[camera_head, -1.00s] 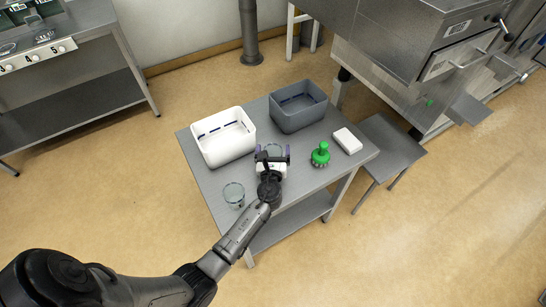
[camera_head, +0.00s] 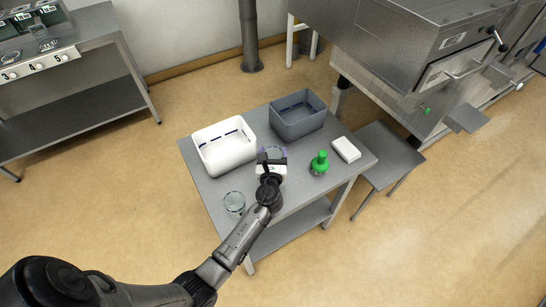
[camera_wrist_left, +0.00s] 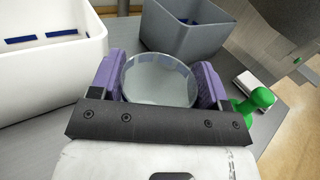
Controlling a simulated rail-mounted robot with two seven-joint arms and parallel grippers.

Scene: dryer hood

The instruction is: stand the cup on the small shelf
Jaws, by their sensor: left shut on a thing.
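My left gripper (camera_head: 273,156) is over the middle of the grey metal table. Its purple fingers are shut on a clear round glass cup (camera_wrist_left: 160,82), one finger on each side, seen from above in the left wrist view. In the head view the gripper partly hides this cup. I cannot tell whether its base touches the table. A second clear glass cup (camera_head: 234,203) stands near the table's left front edge. A small metal shelf (camera_head: 466,118) juts out low by the machine at the right. My right gripper is not in view.
On the table (camera_head: 210,187) are a white bin (camera_head: 225,158), a grey bin (camera_head: 298,128), a green-handled brush (camera_head: 319,164) and a white block (camera_head: 346,149). A lower metal stand (camera_head: 384,154) is beside the table's right side. The floor in front is clear.

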